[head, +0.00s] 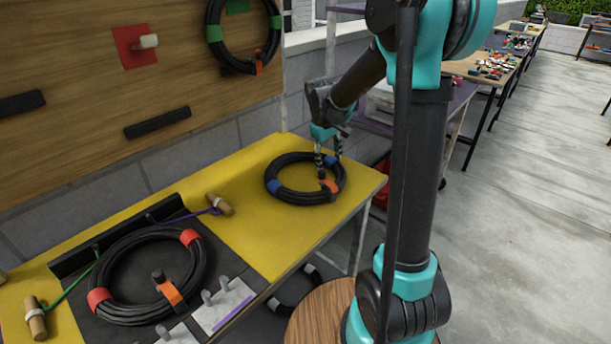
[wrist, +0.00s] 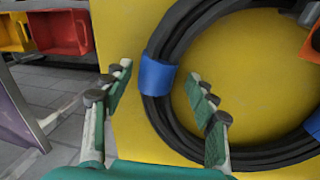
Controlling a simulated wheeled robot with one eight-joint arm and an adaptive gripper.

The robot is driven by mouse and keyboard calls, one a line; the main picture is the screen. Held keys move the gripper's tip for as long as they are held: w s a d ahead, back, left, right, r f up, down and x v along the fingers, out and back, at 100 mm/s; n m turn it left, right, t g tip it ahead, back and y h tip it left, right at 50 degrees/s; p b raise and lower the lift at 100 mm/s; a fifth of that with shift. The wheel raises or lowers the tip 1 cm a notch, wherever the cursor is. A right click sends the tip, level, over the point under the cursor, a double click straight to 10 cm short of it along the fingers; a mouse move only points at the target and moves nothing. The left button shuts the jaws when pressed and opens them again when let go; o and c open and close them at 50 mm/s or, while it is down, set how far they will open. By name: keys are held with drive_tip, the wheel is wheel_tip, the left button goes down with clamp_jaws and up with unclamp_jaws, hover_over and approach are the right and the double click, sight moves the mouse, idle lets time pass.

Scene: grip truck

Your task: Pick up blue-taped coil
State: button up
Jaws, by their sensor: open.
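The blue-taped coil (head: 300,198) is a black cable ring lying flat on the yellow tabletop near its right end. It has blue bands and an orange strap. My gripper (head: 329,167) points down at the coil's right side. In the wrist view the fingers of my gripper (wrist: 160,80) are spread, with one blue band (wrist: 158,74) showing between them. The left finger is outside the ring and the right one is over its inside. Whether the fingers touch the coil is unclear. The coil (wrist: 166,115) runs past the right edge of the wrist view.
A red-taped coil (head: 199,268) lies on a dark panel at the left. A green-taped coil (head: 213,41) hangs on the wooden board. Wooden-handled tools (head: 219,204) lie on the yellow table (head: 255,236).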

clamp_jaws()
idle(0.4)
drive_tip(key=shift+r, duration=0.1)
